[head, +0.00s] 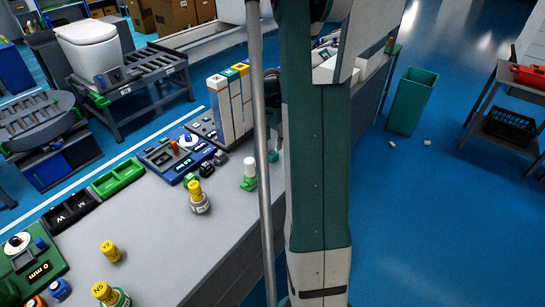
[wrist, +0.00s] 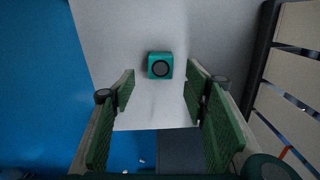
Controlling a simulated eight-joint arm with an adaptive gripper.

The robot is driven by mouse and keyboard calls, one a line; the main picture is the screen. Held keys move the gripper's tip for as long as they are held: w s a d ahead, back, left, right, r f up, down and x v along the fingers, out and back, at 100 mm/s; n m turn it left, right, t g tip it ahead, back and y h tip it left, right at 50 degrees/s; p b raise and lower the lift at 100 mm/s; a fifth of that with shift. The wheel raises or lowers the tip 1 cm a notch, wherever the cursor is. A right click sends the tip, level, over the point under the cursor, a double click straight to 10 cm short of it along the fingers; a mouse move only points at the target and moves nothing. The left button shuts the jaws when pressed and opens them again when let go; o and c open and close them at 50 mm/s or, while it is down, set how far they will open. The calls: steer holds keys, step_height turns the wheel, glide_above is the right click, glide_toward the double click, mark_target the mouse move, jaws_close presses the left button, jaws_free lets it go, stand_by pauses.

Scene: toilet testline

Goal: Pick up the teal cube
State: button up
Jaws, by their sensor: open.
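The teal cube (wrist: 160,65) lies on the pale grey bench top in the wrist view, with a dark round mark on its upper face. It sits just beyond the fingertips, roughly centred between them, with clear space on both sides. My gripper (wrist: 160,82) is open, its two green ribbed fingers spread wide and nothing between them. In the head view a small part of the teal cube (head: 273,156) shows between my pole and my arm column, which hide most of the gripper.
Upright coloured-top panels (head: 231,101) rise behind. The wrist view shows a beige panelled block (wrist: 294,75) at right and the bench edge at left.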

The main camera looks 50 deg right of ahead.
mark_target(272, 152)
steer(key=shift+f, duration=1.25)
steer(key=shift+f, duration=0.1)
steer(key=shift+d+f+b, duration=0.1)
steer(key=shift+f+b, duration=0.45)
steer(key=shift+f, duration=1.95)
steer(key=c, duration=1)
